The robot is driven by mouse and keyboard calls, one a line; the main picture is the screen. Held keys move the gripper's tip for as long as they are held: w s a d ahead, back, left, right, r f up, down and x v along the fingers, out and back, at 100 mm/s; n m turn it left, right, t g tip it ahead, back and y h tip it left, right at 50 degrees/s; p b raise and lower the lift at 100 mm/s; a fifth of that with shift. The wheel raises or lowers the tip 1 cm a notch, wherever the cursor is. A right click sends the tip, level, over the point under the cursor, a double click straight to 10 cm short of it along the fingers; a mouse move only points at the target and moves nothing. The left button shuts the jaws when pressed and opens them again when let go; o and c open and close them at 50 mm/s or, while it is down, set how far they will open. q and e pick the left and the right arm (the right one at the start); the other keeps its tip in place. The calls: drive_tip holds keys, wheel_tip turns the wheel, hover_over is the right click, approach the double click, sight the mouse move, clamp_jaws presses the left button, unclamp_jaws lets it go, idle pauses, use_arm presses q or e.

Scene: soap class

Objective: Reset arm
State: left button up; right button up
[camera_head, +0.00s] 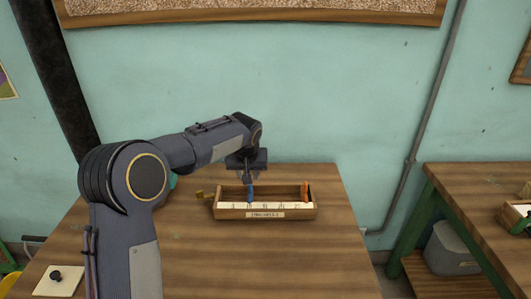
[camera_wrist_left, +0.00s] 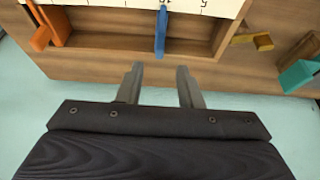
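My left gripper (camera_head: 249,178) reaches over the table from the left and hangs above the back of a wooden box. In the left wrist view its two fingers (camera_wrist_left: 159,75) are apart with nothing between them. A blue upright piece (camera_wrist_left: 162,32) stands in the box just beyond the fingertips, and it also shows in the head view (camera_head: 250,193). I cannot tell the exact height gap between them. My right gripper is in neither view.
The wooden box (camera_head: 226,212) holds a numbered white strip and an orange piece (camera_head: 305,190) at its right end. A small yellow-brown piece (camera_wrist_left: 252,41) and a teal thing (camera_wrist_left: 298,75) lie beside it. The front of the table (camera_head: 260,260) is mostly clear.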

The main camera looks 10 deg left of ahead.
use_arm(q)
drive_tip(key=s+a+r+h, duration=0.1)
drive_tip(key=s+a+r, duration=0.15)
drive_tip(key=s, duration=0.65)
drive_tip(key=s+a+r+h, duration=0.1)
drive_tip(key=s+r, duration=0.3)
drive_tip(key=s, duration=0.5)
drive_tip(key=s+d+f+h, duration=0.1)
drive_tip(key=s+d+f, duration=0.1)
drive_tip(key=s, duration=0.8)
drive_tip(key=s+d+f+m+t+h, duration=0.1)
drive_tip(key=s+d+f+h, duration=0.1)
drive_tip(key=s, duration=0.9)
drive_tip(key=shift+s+d+f, duration=0.25)
drive_tip(key=shift+d, duration=0.3)
